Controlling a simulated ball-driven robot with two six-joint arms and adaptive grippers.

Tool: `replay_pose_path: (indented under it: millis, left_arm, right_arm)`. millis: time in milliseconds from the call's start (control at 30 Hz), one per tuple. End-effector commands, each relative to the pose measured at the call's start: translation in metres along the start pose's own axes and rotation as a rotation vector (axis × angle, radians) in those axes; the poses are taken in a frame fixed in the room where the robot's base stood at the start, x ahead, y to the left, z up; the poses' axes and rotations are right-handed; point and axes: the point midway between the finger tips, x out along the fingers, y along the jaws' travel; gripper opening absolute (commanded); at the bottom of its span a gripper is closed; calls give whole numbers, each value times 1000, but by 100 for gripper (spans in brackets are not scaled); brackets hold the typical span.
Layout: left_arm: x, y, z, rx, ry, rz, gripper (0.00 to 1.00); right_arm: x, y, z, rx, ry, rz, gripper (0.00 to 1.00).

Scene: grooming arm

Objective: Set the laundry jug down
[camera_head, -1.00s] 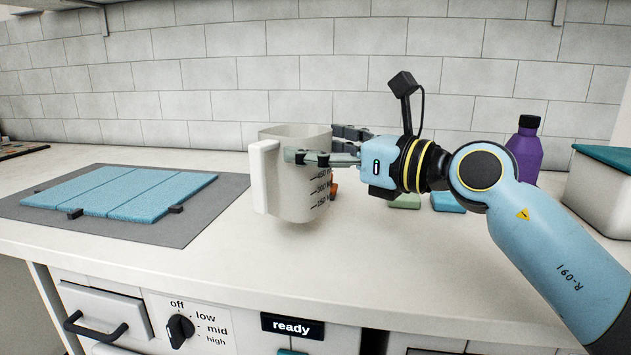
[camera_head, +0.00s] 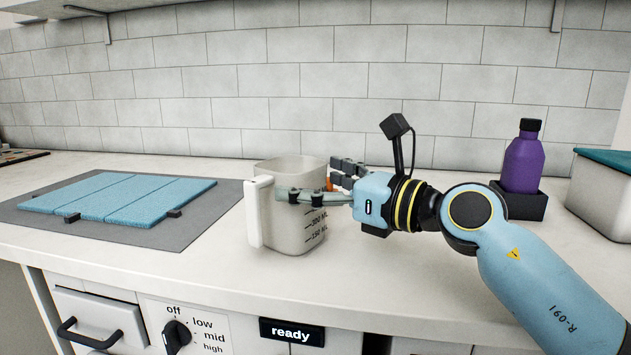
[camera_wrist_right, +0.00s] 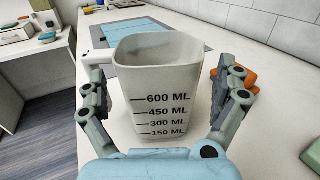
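The laundry jug (camera_head: 287,226) is a white, squarish measuring jug with black volume marks and a handle on its left. It stands upright and appears to rest on the white counter (camera_head: 200,270). My right gripper (camera_head: 310,185) has its fingers on either side of the jug. The right wrist view shows the jug (camera_wrist_right: 165,85) between the spread fingers of the right gripper (camera_wrist_right: 168,90), with small gaps at both sides, so it looks open. The jug looks empty; its underside is hidden. My left gripper is not in view.
A blue folded pad (camera_head: 115,198) lies on a grey mat (camera_head: 195,222) to the left. A purple bottle (camera_head: 523,165) stands in a black holder (camera_head: 520,203) at the right, near a teal-lidded box (camera_head: 600,200). An orange object (camera_wrist_right: 246,80) is behind one finger. Counter in front of the jug is clear.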

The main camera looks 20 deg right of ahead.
Motion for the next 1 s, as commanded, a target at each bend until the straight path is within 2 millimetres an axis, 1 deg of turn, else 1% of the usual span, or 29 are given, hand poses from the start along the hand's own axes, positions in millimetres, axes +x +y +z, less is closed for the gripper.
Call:
replay_pose_path:
  millis: [167, 233, 267, 367, 600, 700, 800, 1000]
  left_arm:
    - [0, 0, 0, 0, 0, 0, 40]
    - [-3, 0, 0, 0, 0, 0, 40]
    - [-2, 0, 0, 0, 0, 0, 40]
    - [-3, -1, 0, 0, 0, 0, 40]
    - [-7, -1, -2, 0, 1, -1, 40]
    - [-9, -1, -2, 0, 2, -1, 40]
    - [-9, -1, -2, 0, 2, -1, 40]
    - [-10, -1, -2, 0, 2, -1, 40]
  right_arm:
    - [0, 0, 1, 0, 0, 0, 100]
    - [0, 0, 4, 0, -1, 0, 100]
    - [-4, 0, 3, -1, 2, 0, 100]
    - [-18, 0, 2, -5, 5, 0, 100]
    - [-71, 0, 1, -6, 9, 3, 100]
    - [-89, 0, 1, -4, 8, 3, 100]
    - [-103, 1, 2, -3, 6, 3, 100]
    - [-117, 0, 2, 0, 3, 2, 100]
